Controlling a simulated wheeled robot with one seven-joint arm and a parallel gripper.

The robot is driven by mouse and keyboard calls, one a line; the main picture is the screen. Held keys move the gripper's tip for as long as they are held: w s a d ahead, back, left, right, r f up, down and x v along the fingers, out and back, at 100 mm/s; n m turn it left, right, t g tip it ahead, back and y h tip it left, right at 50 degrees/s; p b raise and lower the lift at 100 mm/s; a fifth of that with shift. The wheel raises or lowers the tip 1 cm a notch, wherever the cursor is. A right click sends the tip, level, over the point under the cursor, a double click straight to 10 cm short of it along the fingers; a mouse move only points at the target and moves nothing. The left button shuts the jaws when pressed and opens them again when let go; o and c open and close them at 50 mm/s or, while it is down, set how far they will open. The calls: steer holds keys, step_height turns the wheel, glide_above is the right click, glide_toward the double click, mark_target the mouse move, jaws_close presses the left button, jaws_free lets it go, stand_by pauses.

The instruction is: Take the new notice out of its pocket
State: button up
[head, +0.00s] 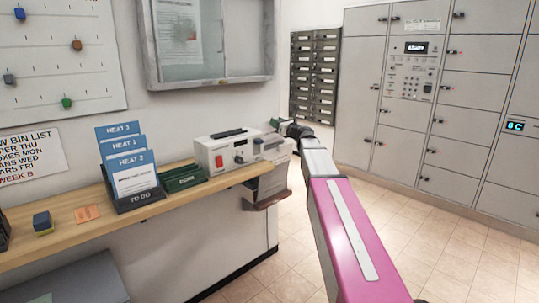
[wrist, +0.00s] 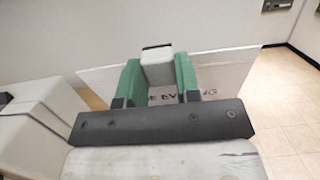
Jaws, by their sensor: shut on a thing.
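My gripper (wrist: 158,78) has its two green fingers closed on a pale block with a dark top edge. This block (wrist: 157,70) stands against a wide white sheet with printed letters, which looks like the notice (wrist: 225,75). Part of the lettering is hidden by the fingers and the dark gripper body. In the head view my gripper (head: 277,124) is at the far right end of the counter. A grey-white holder with a brown lower ledge (head: 268,196), perhaps the pocket, hangs there below it. I cannot tell whether the sheet is still inside it.
A white device with a red button (head: 228,152) stands on the wooden counter (head: 75,234). Left of it are a green DONE rack (head: 183,180) and a TO DO card rack (head: 140,199). A glazed notice case (head: 208,79) hangs above. Grey lockers (head: 480,95) stand right; the floor between is clear.

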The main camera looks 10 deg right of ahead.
step_height(320, 180, up, 18)
steer(key=s+d, duration=0.1)
steer(key=s, duration=0.1)
steer(key=shift+s+d, duration=0.25)
steer(key=shift+d, duration=0.15)
stand_by(1.0)
steer(key=shift+v, duration=1.6)
steer(key=r+v, duration=0.1)
steer(key=v, duration=0.5)
steer(key=shift+s+d+r, duration=0.2)
steer(key=shift+s+d, duration=0.1)
steer(key=shift+s, duration=0.1)
stand_by(0.4)
